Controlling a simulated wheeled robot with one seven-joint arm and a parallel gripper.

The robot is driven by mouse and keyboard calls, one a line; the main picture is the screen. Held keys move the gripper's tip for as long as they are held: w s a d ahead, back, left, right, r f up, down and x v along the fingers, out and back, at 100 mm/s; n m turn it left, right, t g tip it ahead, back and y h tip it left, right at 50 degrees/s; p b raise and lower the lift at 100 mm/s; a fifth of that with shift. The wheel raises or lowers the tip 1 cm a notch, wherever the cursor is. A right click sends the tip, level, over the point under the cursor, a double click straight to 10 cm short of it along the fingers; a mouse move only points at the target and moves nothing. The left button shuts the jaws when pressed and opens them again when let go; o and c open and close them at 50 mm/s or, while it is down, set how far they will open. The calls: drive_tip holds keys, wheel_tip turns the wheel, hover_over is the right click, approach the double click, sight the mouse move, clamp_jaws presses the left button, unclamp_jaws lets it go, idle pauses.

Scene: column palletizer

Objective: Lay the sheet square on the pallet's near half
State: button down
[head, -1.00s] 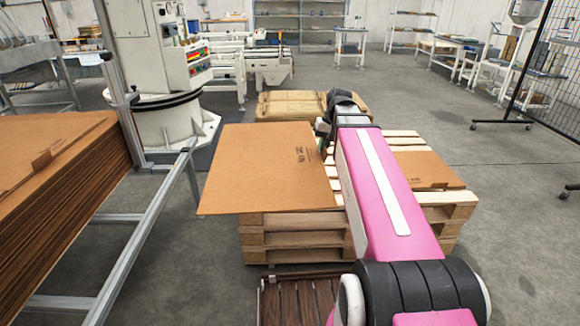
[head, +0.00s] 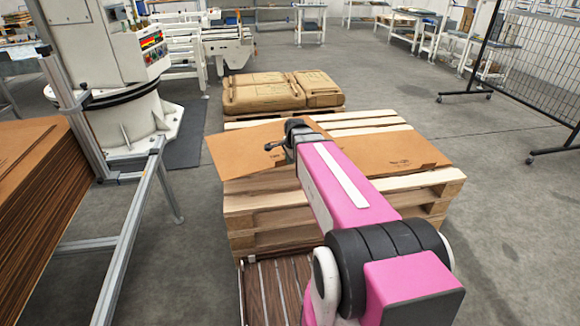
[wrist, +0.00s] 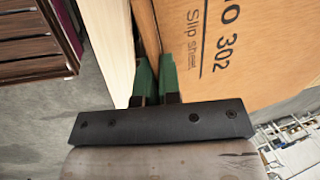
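A brown cardboard slip sheet (head: 236,150) lies at an angle over the left part of the wooden pallet stack (head: 255,203), its left corner jutting past the pallet's side. My gripper (wrist: 155,62) has its green fingers close together on an edge of the sheet. Printed text shows beside them on the sheet in the wrist view (wrist: 240,50). In the head view my arm hides the fingers and part of the sheet. A second brown sheet (head: 385,150) lies flat on the pallet's right part. I cannot tell how far the two overlap.
A tall stack of brown sheets (head: 45,200) and a metal frame (head: 135,235) stand at left. Wrapped brown bags (head: 280,92) lie behind the pallet. A dark slatted platform (head: 270,290) is in front. A mesh screen (head: 530,70) stands at right, with open floor before it.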

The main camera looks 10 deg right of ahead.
drive_tip(key=f+m, duration=0.2)
drive_tip(key=f, duration=0.2)
drive_tip(key=shift+w+m+h, duration=0.25)
drive_tip(key=shift+m+h, duration=0.05)
drive_tip(key=shift+m, duration=0.1)
drive_tip(key=shift+s+f+x, duration=0.1)
drive_tip(key=shift+s+x, duration=0.25)
drive_tip(key=shift+x, duration=1.05)
drive_tip(key=shift+s+f+x, duration=0.1)
drive_tip(key=shift+s+x, duration=0.2)
drive_tip(key=shift+x, duration=1.1)
drive_tip(key=shift+s+f+x, duration=0.1)
drive_tip(key=shift+s+x, duration=0.25)
drive_tip(key=shift+x, duration=1)
drive_tip(key=shift+a+f, duration=0.1)
drive_tip(key=shift+f, duration=0.4)
drive_tip(key=c, duration=1.2)
unclamp_jaws()
